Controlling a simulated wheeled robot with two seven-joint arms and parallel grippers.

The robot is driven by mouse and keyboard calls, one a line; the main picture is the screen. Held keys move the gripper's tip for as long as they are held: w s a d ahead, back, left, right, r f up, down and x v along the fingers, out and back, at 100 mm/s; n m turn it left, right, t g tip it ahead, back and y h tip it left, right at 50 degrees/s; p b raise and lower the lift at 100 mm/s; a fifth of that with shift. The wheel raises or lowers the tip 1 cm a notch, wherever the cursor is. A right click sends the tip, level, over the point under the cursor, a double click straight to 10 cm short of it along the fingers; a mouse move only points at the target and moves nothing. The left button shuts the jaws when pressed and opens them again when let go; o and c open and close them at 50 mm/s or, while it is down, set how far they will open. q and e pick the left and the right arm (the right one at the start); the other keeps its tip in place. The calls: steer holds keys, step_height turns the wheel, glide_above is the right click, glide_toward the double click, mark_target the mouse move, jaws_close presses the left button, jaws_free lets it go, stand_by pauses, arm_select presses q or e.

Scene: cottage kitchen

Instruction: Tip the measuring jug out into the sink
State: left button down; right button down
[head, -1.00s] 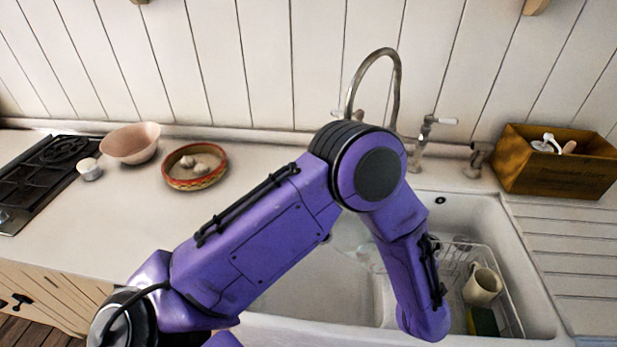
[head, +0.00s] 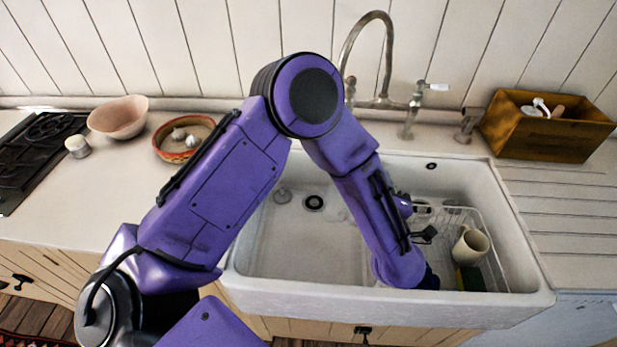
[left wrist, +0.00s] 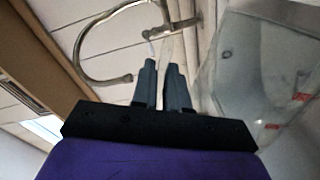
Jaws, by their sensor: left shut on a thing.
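The measuring jug (left wrist: 255,60) is a clear vessel with red markings, large at the right of the left wrist view. My left gripper (left wrist: 163,78) is shut on a thin pale strip beside the jug, which looks like its handle. The jug appears tilted, but I cannot tell how far or whether anything is in it. The white sink (head: 300,245) fills the middle of the head view. My left arm reaches over it, hiding most of the gripper. I cannot clearly make out the jug in the head view. My right gripper is not in view.
A wire rack (head: 495,262) with a cream mug (head: 470,245) stands in the sink's right part. A curved tap (head: 388,55) rises behind. A wooden box (head: 540,140) stands at the back right. A pink bowl (head: 118,118) and a patterned dish (head: 175,155) stand on the left counter.

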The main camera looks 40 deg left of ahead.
arm_select(q)
steer(key=shift+s+a+r+n, duration=0.1)
steer(key=shift+s+a+n, duration=0.15)
steer(key=shift+a+n, duration=0.15)
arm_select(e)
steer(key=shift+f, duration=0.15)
arm_select(q)
steer(key=shift+s+a+f+b, duration=0.25)
steer(key=shift+a+f+b, duration=0.2)
steer(key=shift+b, duration=0.15)
steer(key=shift+s+a+f+n+b, duration=0.55)
steer(key=shift+a+f+n+b, duration=0.05)
steer(key=shift+a+f+n, duration=0.1)
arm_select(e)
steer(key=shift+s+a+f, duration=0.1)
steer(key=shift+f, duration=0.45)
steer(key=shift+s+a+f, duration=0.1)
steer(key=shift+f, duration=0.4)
arm_select(q)
steer(key=shift+s+a+f+b, duration=0.25)
steer(key=shift+a+f+b, duration=0.05)
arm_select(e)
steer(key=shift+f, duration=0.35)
